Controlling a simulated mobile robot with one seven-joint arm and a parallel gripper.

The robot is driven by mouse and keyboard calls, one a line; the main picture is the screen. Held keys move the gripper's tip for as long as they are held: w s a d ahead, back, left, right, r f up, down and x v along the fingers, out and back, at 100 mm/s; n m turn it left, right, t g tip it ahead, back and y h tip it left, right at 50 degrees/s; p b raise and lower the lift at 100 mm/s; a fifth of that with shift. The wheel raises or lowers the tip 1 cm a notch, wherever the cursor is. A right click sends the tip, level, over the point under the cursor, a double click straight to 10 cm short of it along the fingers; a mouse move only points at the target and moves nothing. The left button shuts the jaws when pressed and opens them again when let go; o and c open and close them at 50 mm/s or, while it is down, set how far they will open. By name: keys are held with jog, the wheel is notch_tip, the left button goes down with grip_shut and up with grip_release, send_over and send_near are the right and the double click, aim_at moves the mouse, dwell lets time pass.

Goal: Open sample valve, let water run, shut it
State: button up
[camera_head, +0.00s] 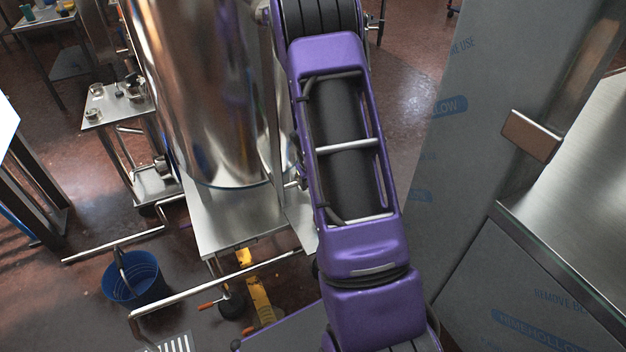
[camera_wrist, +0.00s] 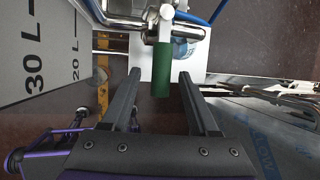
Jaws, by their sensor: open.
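In the wrist view a valve (camera_wrist: 165,30) of shiny metal pipe fittings is at the top centre, with a green handle (camera_wrist: 161,78) pointing down the picture. My gripper (camera_wrist: 159,74) is open, with its two dark fingers pointing toward the valve. The green handle's end lies between the fingertips in the picture, with a gap on each side. I cannot tell how deep it sits between them. No running water shows. My gripper is out of sight in the head view, which shows my purple arm beside a tall steel tank (camera_head: 200,90).
A blue bucket (camera_head: 133,279) stands on the floor at lower left, near metal rails. A small steel table (camera_head: 112,108) holds jars. A film-covered panel (camera_head: 480,100) and a steel counter (camera_head: 585,190) are at right. The wrist view shows a grey panel (camera_wrist: 40,55) marked 30 L.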

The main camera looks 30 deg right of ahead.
jog(key=p+v, duration=0.1)
jog(key=v, duration=1.6)
jog(key=shift+r, duration=0.2)
jog(key=shift+a, duration=0.15)
